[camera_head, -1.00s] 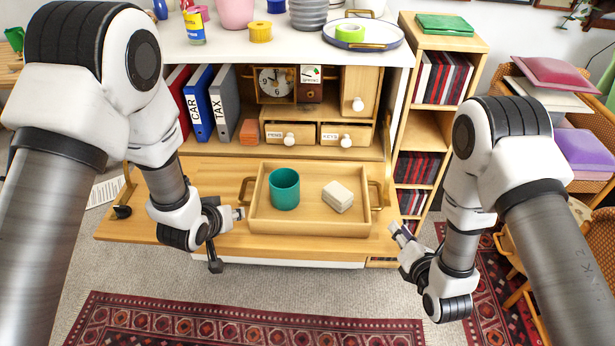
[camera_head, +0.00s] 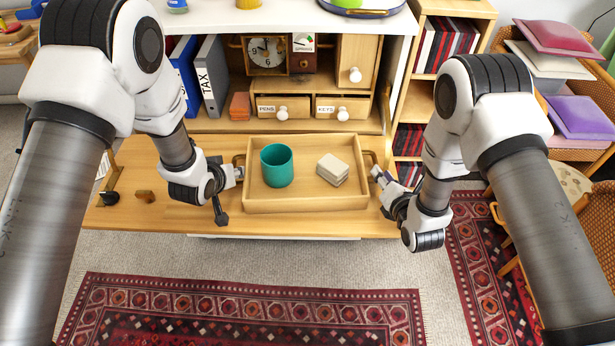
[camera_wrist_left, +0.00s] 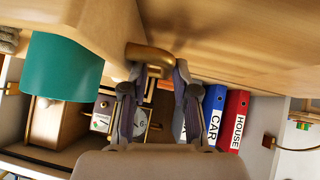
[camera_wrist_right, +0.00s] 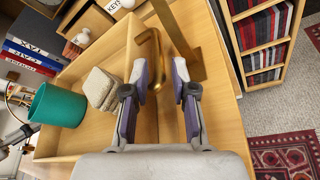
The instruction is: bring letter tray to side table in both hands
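The wooden letter tray (camera_head: 305,204) lies on the fold-down desk board (camera_head: 140,212), holding a teal cup (camera_head: 277,166) and a pale stacked block (camera_head: 332,170). It has a brass handle at each end. My left gripper (camera_head: 239,173) is at the tray's left end. In the left wrist view its fingers are open with the brass handle (camera_wrist_left: 150,60) between or just beyond the tips. My right gripper (camera_head: 377,173) is at the right end. In the right wrist view it is open, with the handle (camera_wrist_right: 151,60) beside its left fingertip. I cannot identify the side table.
Behind the tray are drawers, a clock (camera_head: 265,52) and binders (camera_head: 212,75). A bookcase (camera_head: 440,90) stands to the right, then a wicker chair with cushions (camera_head: 580,115). A wooden surface (camera_head: 18,48) shows at the far left. Carpet and a patterned rug (camera_head: 250,310) lie in front.

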